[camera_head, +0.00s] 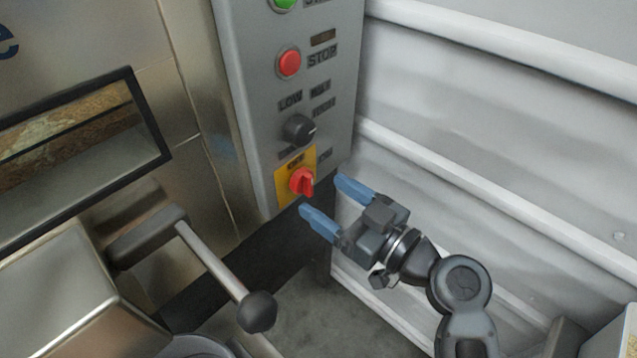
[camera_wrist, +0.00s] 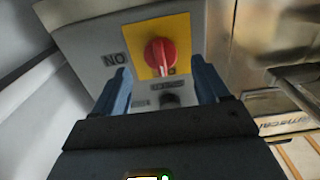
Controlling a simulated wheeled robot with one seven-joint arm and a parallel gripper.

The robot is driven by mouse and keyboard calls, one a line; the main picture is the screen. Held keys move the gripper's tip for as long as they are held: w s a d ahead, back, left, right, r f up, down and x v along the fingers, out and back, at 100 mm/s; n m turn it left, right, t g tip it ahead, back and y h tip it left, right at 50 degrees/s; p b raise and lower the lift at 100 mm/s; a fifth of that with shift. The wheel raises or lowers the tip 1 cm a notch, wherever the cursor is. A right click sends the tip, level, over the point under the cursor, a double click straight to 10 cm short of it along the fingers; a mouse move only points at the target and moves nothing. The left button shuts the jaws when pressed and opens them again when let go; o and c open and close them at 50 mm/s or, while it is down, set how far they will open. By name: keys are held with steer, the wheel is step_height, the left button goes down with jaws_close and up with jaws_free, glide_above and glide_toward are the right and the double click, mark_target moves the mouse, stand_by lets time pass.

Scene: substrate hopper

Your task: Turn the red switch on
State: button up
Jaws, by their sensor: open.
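The red switch (camera_head: 302,182) is a rotary knob on a yellow plate, low on a grey control panel (camera_head: 345,55). In the wrist view the red switch (camera_wrist: 160,55) shows between and beyond my fingers, with the yellow plate around it and a label reading "NO" upside down or mirrored beside it. My gripper (camera_head: 328,200) is open and empty, with blue fingers pointing at the panel. The fingertips are just below and right of the switch in the head view. In the wrist view my gripper (camera_wrist: 160,85) seems apart from the switch.
Above the switch are a black selector knob (camera_head: 299,129), a red stop button (camera_head: 288,63) and a green button (camera_head: 284,3). A crank handle with a black ball (camera_head: 257,312) juts out at lower left. A white ribbed wall (camera_head: 480,130) stands at right.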

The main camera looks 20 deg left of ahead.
mark_target(312, 188)
steer(key=shift+x, duration=2.05)
steer(key=shift+c, duration=0.2)
steer(key=c, duration=1)
